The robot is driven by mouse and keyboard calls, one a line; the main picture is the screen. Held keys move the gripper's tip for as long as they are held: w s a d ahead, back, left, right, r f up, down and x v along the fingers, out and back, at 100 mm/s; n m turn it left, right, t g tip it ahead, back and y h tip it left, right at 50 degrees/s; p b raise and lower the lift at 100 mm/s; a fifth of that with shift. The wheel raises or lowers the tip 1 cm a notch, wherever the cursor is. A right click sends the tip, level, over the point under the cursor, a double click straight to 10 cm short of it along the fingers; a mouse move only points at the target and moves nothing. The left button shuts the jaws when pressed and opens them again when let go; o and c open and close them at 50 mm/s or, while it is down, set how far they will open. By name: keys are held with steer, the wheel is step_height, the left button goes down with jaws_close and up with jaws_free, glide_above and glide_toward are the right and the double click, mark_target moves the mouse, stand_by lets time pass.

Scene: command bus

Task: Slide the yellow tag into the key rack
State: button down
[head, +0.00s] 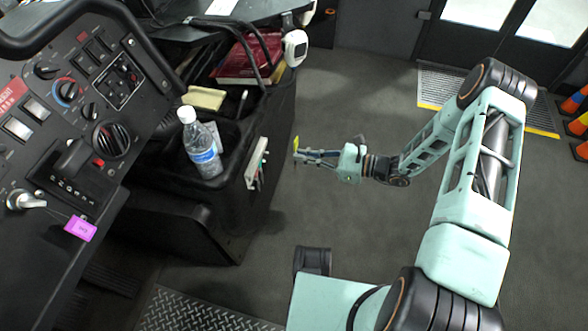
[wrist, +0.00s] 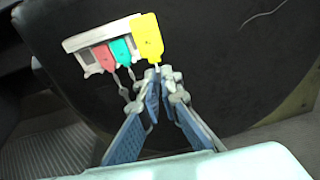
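The yellow tag (wrist: 147,37) is held by its lower stem in my gripper (wrist: 160,75), whose fingertips come together on it. In the head view the yellow tag (head: 295,144) stands upright at the tip of my gripper (head: 299,153). The white key rack (head: 256,164) is fixed on the side of the black console, left of the gripper with a gap between. In the wrist view the key rack (wrist: 78,42) holds a red tag (wrist: 104,57) and a teal tag (wrist: 122,50). The yellow tag overlaps the view of the rack's right end.
The black console (head: 270,128) carries a water bottle (head: 202,145) and a yellow pad (head: 204,98). A purple tag (head: 80,228) hangs at the dashboard on the left. The floor around my arm is clear, with cones at the far right.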

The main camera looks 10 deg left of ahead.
steer(key=s+a+f+g, duration=0.1)
steer(key=s+a+f, duration=0.1)
steer(key=a, duration=0.4)
steer(key=shift+a+f+n, duration=0.25)
steer(key=shift+f+n, duration=0.15)
steer(key=shift+f, duration=0.45)
steer(key=shift+w+a+f, duration=0.1)
steer(key=shift+a, duration=0.5)
stand_by(0.9)
steer(key=shift+a+b, duration=0.25)
steer(key=shift+b, duration=0.05)
steer(key=shift+w+a, duration=0.1)
steer(key=shift+a, duration=0.5)
stand_by(0.7)
stand_by(0.5)
steer(key=c, duration=2.1)
jaws_free()
